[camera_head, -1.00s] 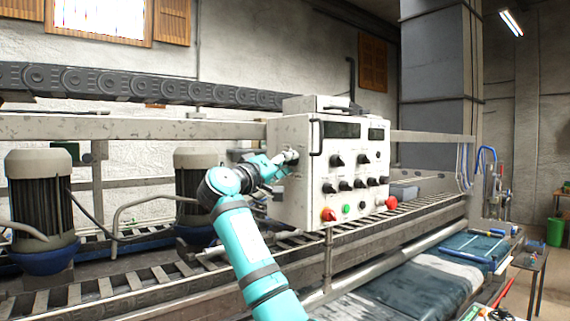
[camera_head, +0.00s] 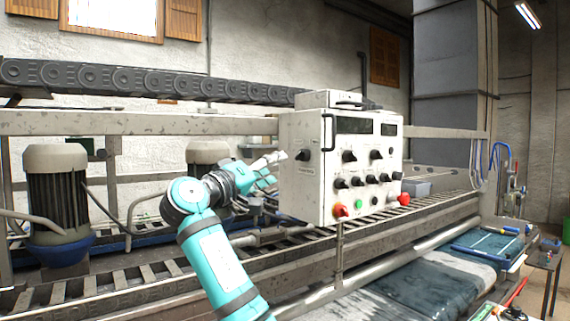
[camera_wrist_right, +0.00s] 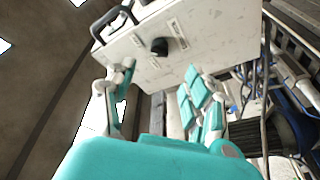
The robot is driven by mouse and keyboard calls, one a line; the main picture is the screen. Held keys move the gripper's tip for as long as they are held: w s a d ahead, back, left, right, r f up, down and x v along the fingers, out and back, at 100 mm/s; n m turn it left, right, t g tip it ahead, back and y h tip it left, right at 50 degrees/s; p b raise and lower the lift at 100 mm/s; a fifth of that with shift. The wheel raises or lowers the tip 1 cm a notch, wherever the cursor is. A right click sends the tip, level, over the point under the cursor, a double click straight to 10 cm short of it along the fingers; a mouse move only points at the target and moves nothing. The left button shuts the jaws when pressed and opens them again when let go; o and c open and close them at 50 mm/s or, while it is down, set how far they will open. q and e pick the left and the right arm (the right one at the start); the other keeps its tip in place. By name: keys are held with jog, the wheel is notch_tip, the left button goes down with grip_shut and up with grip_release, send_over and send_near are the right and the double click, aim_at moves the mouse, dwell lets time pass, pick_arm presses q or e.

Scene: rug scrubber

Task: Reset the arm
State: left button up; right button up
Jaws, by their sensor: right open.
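My right gripper (camera_head: 272,160) is at the left side of the white control box (camera_head: 318,195), open and empty. In the right wrist view its two teal fingers (camera_wrist_right: 160,88) stand wide apart, with nothing between their tips. A black knob (camera_head: 303,155) on the box's left side face shows just right of the fingers. In the right wrist view the knob (camera_wrist_right: 160,46) lies beyond the fingers, with a clear gap. My left gripper is not in view.
The box front carries several black knobs, a red knob (camera_head: 340,210) and a red button (camera_head: 404,199). A dark handle (camera_wrist_right: 112,22) sticks out from the box. A slatted conveyor frame (camera_head: 135,279) runs below, with motors (camera_head: 57,195) behind my arm.

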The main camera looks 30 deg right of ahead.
jog(key=shift+v, duration=0.95)
jog(key=shift+d, duration=0.1)
